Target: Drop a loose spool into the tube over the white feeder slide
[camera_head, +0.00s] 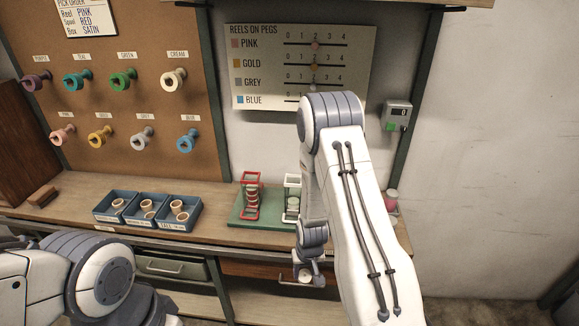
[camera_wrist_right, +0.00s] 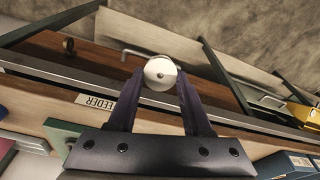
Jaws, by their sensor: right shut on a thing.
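In the right wrist view my right gripper (camera_wrist_right: 160,82) is shut on a pale round spool (camera_wrist_right: 160,72), seen end-on with a small dark centre. In the head view my right gripper (camera_head: 308,272) hangs in front of the bench edge, below the feeder; the spool there is small and unclear. The white feeder slide (camera_head: 292,182) stands on a green base (camera_head: 240,217), right of the red slide (camera_head: 251,180). Pale discs show inside both slides. My right arm partly covers the white slide, and its tube opening is unclear. My left gripper is not in view.
Blue trays (camera_head: 152,223) holding several pale rings stand left of the feeder. Pegs with coloured reels hang on the brown board (camera_head: 120,110). A pink-topped item (camera_head: 391,200) stands at the bench's right end. Bench (camera_head: 75,207) is partly clear.

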